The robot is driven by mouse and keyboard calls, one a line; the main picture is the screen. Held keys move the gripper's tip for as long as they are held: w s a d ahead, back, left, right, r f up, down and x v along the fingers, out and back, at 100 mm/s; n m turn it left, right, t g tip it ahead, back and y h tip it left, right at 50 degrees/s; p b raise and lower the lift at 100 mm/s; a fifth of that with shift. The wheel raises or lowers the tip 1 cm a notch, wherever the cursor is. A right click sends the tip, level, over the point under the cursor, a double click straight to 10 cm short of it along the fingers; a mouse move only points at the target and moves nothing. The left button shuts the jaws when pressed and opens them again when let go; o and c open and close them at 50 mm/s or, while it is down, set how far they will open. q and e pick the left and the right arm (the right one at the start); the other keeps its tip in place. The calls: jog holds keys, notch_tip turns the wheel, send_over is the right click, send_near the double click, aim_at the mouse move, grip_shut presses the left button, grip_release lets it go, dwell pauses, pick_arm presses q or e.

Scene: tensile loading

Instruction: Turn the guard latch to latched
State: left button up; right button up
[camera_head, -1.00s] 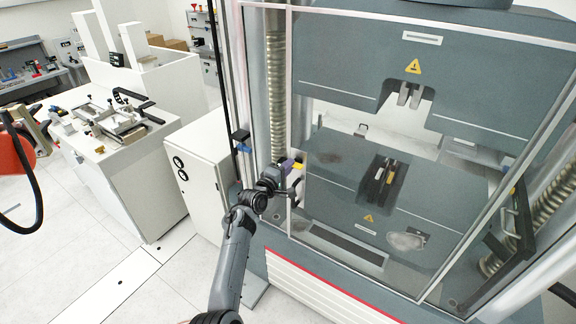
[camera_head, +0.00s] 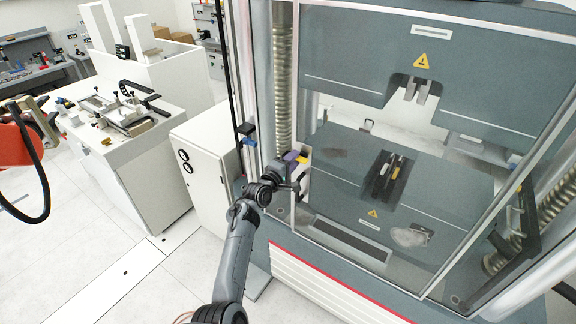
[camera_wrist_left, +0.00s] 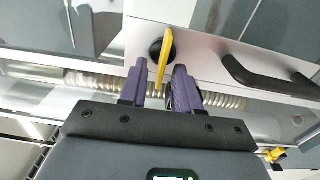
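The guard latch shows as a thin yellow lever (camera_wrist_left: 162,58) on a dark round pivot, on a pale plate, in the left wrist view. In the head view, the yellow latch (camera_head: 302,159) is small, at the left edge of the clear guard. My left gripper (camera_wrist_left: 160,72) has two purple fingers, one on each side of the lever. A gap shows on the right of the lever; contact on the left is hard to tell. In the head view, my left gripper (camera_head: 294,157) is at the latch and partly hides it. My right gripper is not in view.
A black bar handle (camera_wrist_left: 270,80) is right of the latch in the left wrist view. The clear guard (camera_head: 340,205) fronts the grey testing machine (camera_head: 460,70). A white cabinet (camera_head: 205,165) and a bench (camera_head: 125,165) stand left. Bare floor lies in front of them.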

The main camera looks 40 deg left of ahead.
pick_arm(q)
jog(key=s+d+b, duration=0.1)
jog(key=s+b, duration=0.1)
jog(key=s, duration=0.8)
jog(key=shift+s, duration=0.35)
jog(key=shift+d, duration=0.1)
